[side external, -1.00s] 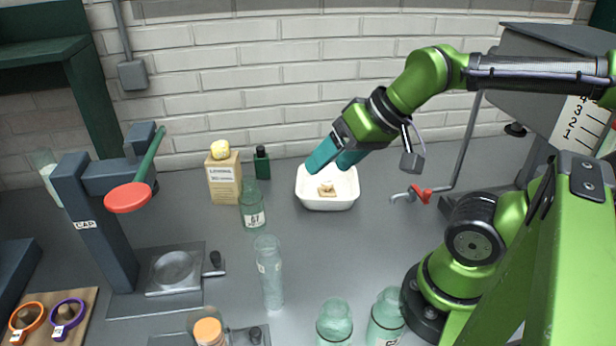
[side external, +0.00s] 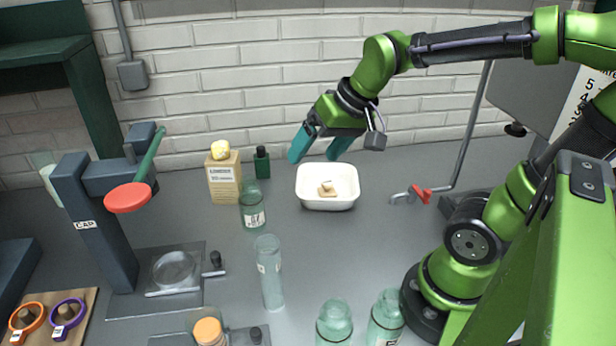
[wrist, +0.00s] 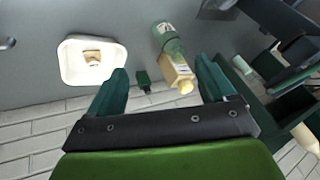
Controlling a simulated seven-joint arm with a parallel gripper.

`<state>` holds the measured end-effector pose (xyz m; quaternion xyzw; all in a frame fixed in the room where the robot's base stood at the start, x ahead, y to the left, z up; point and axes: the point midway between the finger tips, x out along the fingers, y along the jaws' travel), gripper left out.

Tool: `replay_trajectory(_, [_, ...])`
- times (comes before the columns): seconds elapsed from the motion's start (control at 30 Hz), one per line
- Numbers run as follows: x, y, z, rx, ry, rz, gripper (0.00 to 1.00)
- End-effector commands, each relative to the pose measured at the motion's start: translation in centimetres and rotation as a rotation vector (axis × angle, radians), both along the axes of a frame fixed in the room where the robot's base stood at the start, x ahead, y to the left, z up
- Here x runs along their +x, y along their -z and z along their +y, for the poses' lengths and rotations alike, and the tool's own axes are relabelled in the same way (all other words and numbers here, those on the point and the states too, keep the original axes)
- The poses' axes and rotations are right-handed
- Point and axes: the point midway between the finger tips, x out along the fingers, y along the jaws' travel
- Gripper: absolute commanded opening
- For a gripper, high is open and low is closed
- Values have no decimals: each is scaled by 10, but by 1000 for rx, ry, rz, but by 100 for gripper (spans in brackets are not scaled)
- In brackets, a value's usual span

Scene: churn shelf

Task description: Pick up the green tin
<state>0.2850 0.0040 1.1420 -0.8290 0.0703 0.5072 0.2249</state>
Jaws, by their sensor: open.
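The small dark green tin (side external: 262,162) stands upright on the grey bench near the brick wall, just right of the labelled carton. My gripper (side external: 314,155) is open and empty, held above the bench to the right of the tin and apart from it. In the wrist view, the green tin (wrist: 144,80) shows between the spread teal fingers (wrist: 162,68), closer to the left finger. Its lower part in that view is close to the gripper's edge.
The tan carton (side external: 223,181) with a yellow top stands close left of the tin. A clear green bottle (side external: 252,212) stands in front. A white tray (side external: 327,203) with small tan pieces lies to the right, below my gripper. The brick wall (side external: 290,90) is close behind.

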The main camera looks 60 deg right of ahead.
Motion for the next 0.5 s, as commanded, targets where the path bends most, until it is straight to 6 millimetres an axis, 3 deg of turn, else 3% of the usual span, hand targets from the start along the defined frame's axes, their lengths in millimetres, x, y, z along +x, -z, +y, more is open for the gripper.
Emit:
replay_trajectory(0.03, [20, 2, -11, -12, 7, 32, 83])
replay_trajectory(0.3, [127, 19, -81, -108, -65, 116, 83])
replay_trajectory(0.5, [191, 38, -131, -199, -182, 131, 83])
